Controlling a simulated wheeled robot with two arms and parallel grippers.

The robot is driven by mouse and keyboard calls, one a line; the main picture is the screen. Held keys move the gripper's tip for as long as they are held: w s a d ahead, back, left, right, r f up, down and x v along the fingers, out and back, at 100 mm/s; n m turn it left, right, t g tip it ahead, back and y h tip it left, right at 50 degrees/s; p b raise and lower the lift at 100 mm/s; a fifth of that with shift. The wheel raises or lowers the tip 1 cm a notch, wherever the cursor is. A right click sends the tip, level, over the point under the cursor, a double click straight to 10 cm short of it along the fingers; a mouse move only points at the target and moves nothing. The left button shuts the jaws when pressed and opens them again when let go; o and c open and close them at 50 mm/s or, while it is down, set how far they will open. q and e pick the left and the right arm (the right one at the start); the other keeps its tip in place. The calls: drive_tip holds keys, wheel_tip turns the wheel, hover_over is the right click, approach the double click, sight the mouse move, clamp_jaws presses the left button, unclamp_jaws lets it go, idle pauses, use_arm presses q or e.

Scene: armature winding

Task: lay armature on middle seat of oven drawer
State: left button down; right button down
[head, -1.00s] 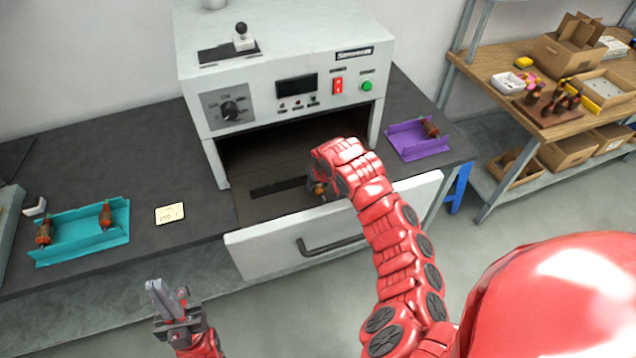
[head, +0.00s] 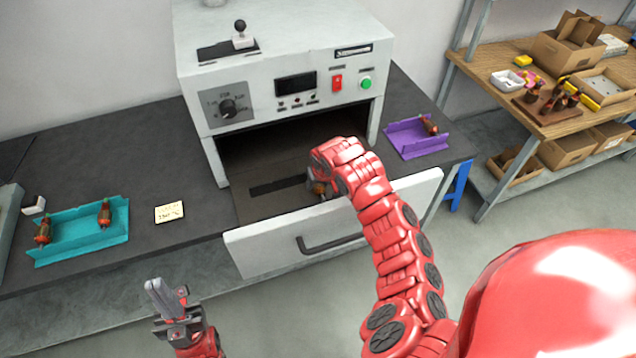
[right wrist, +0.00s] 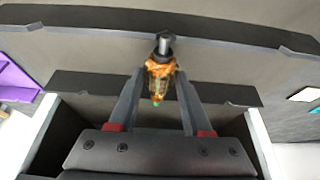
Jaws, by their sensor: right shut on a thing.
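The armature (right wrist: 160,78), with copper-orange windings and a steel shaft, lies between the fingers of my right gripper (right wrist: 158,85) in the right wrist view. In the head view the armature (head: 319,188) shows only partly beside my right gripper (head: 328,180), which is over the pulled-out oven drawer (head: 262,206). The armature's shaft end overlaps a dark rail (right wrist: 90,20) of the drawer; I cannot tell whether it touches.
The oven (head: 285,50) stands behind the drawer. A purple tray (head: 408,147) with one armature is at right. A wooden shelf (head: 490,90) stands far right.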

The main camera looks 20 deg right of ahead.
drive_tip(key=shift+c, duration=1.3)
unclamp_jaws()
drive_tip(key=shift+r, duration=0.1)
